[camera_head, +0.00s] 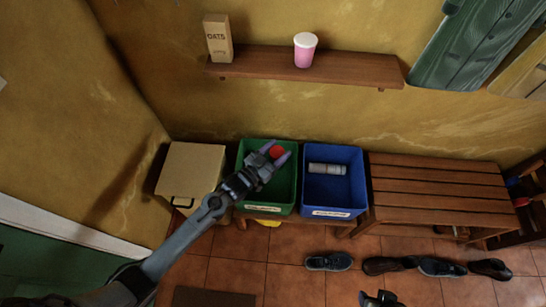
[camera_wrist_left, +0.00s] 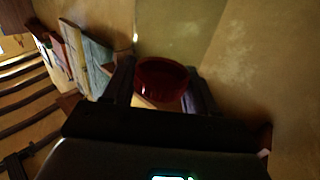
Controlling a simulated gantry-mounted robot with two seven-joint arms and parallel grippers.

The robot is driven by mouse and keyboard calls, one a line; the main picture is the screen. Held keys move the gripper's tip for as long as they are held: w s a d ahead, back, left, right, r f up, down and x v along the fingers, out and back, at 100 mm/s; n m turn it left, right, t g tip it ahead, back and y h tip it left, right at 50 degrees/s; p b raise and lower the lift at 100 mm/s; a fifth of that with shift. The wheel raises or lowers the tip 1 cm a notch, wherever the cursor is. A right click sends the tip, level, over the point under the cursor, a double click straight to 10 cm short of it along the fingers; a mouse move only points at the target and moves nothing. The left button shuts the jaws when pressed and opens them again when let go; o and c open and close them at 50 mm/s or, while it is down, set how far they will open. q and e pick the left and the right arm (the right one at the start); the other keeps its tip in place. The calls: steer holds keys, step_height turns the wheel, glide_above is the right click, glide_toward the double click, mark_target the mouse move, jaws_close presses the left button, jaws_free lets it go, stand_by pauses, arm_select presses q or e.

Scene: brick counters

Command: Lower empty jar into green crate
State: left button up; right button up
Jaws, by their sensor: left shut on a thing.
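The jar (camera_head: 277,152) shows as a round red top between the fingertips of my left gripper (camera_head: 279,151). The left gripper is shut on it, over the green crate (camera_head: 252,206) in the head view. Its exact height above the crate floor is hard to tell. In the left wrist view the jar (camera_wrist_left: 162,80) is a dark red round shape between the two fingers. The jar's lower part is hidden. Part of my right gripper (camera_head: 378,299) shows at the bottom edge of the head view, too cut off to read its jaws.
A blue crate (camera_head: 334,211) with a grey cylinder (camera_head: 327,169) inside stands right of the green crate. A tan box (camera_head: 190,169) is on the left and a slatted bench (camera_head: 437,190) on the right. Shoes (camera_head: 329,262) lie on the floor. A shelf (camera_head: 340,68) hangs above.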

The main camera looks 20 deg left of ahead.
arm_select(q)
steer(key=w+a+f+b, duration=0.1)
steer(key=w+f+b, duration=0.1)
steer(key=f+b, duration=0.5)
steer(key=w+f+b, duration=0.2)
steer(key=f+b, duration=0.5)
steer(key=shift+w+a+h, duration=0.3)
steer(key=shift+w+a, duration=0.1)
steer(key=shift+w+f, duration=0.1)
steer(key=shift+w, duration=0.05)
steer(key=shift+b+x, duration=0.4)
steer(key=shift+x, duration=0.4)
steer(key=shift+f, duration=0.1)
